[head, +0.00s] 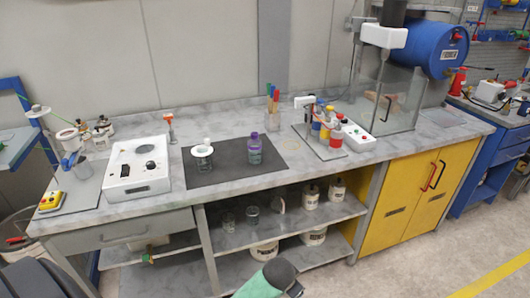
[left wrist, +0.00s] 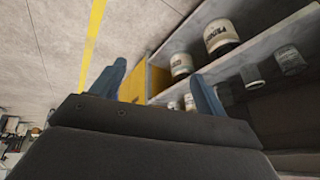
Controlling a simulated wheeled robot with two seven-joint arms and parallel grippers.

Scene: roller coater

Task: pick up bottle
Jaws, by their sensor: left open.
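A bottle (head: 254,150) with a purple cap and a dark body with a label stands upright on a dark mat (head: 218,172) on the bench. My left gripper (left wrist: 158,70) shows in the left wrist view. Its two fingers are spread wide with nothing between them. Beyond them are the floor and the bench's lower shelves, so it is apart from the bottle, which is not in that view. My right gripper is not in view.
A container with a white top (head: 203,154) stands left of the bottle on the mat. A white device (head: 136,168) is further left. Shelves with jars (head: 310,196) and a yellow cabinet (head: 408,200) lie below the worktop.

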